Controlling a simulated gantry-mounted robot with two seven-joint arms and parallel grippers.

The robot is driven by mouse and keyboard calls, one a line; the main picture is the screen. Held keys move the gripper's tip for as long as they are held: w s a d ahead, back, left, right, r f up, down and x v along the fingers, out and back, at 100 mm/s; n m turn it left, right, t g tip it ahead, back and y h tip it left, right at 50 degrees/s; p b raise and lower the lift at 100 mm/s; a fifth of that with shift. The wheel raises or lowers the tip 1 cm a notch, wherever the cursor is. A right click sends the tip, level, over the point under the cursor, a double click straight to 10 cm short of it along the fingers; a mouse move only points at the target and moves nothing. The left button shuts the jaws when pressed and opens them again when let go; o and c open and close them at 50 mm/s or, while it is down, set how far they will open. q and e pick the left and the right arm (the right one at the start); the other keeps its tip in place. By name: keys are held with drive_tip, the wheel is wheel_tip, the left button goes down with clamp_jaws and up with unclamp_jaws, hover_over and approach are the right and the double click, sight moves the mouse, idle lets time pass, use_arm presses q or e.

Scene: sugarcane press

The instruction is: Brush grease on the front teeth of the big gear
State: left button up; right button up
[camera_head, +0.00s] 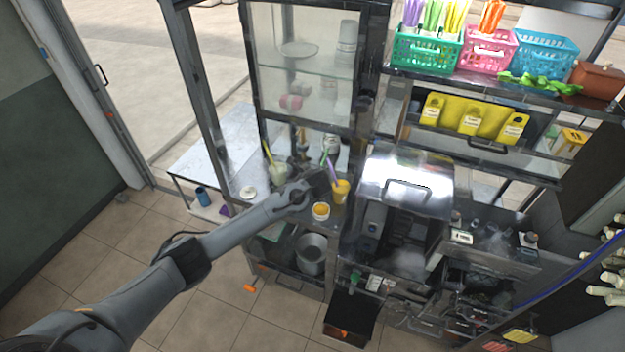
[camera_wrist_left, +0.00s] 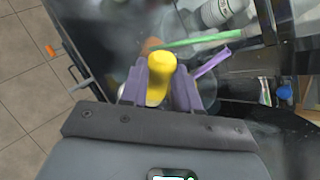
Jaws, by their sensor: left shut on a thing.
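My left gripper (camera_head: 318,184) reaches over the counter beside the steel press (camera_head: 405,182). In the left wrist view, its purple fingers (camera_wrist_left: 158,88) are shut on a yellow, round-ended handle (camera_wrist_left: 159,66), which looks like the brush's. Its bristle end is hidden. A small pot with yellow-orange contents (camera_head: 321,211), possibly the grease, stands on the counter just below the gripper in the head view. I cannot make out the big gear or its front teeth in either view. My right gripper is not in view.
A yellow cup (camera_head: 341,192) with a purple straw stands just right of the gripper. A pale drink (camera_head: 278,172) with a straw stands to its left. A metal pot (camera_head: 311,252) sits below. A glass cabinet (camera_head: 303,62) rises behind. Tiled floor lies open at left.

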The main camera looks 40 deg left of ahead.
use_arm(q)
wheel_tip(320, 180, down, 6)
drive_tip(key=b, duration=0.5)
drive_tip(key=shift+r, duration=0.1)
idle(0.4)
drive_tip(key=shift+f+b, duration=0.2)
drive_tip(key=shift+b, duration=0.1)
idle(0.4)
drive_tip(key=shift+f+b, duration=0.35)
drive_tip(key=shift+f, duration=0.35)
idle(0.5)
idle(0.4)
drive_tip(key=shift+a+f, duration=0.1)
drive_tip(key=shift+f, duration=0.05)
idle(1.0)
drive_tip(key=shift+p, duration=0.3)
